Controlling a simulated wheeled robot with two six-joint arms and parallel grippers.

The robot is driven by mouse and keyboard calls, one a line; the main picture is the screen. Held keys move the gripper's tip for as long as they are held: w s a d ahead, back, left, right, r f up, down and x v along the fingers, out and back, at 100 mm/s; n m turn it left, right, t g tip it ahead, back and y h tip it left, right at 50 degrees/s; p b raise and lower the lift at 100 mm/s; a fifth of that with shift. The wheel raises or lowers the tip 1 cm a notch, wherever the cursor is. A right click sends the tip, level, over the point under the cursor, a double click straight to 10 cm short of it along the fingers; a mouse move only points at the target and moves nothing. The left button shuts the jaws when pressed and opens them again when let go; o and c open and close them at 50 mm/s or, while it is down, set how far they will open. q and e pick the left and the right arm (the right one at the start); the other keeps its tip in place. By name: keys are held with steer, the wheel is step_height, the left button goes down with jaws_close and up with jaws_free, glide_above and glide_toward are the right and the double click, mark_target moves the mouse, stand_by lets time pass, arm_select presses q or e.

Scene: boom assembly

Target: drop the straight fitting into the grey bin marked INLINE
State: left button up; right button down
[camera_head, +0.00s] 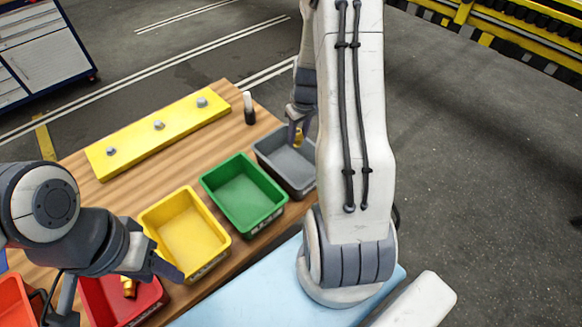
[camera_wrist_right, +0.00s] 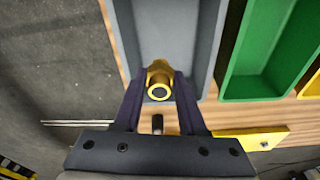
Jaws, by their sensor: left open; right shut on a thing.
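The straight fitting is a brass-yellow tube (camera_wrist_right: 158,77) held between the fingertips of my right gripper (camera_wrist_right: 158,100), its round open end towards the wrist camera. In the head view the fitting (camera_head: 299,145) shows at the gripper's tip, over the grey bin (camera_head: 266,153). The grey bin (camera_wrist_right: 150,30) lies behind and below the fitting in the wrist view; my arm hides its right part in the head view. The marking on it is not readable. My left gripper (camera_head: 160,266) is open, at the front left near the yellow and red bins.
Green (camera_head: 240,190), yellow (camera_head: 183,232) and red (camera_head: 110,305) bins stand in a row on the wooden table (camera_head: 110,200). A brass piece (camera_head: 130,288) is in the red bin.

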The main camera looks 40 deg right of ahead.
steer(key=shift+f, duration=0.3)
steer(key=shift+c, duration=2)
jaws_free()
steer(key=shift+s, duration=0.1)
steer(key=shift+r, duration=0.1)
step_height(320, 180, up, 10)
steer(key=s+b, duration=0.1)
steer(key=b, duration=0.1)
steer(key=shift+s+r, duration=0.15)
steer(key=shift+s, duration=0.15)
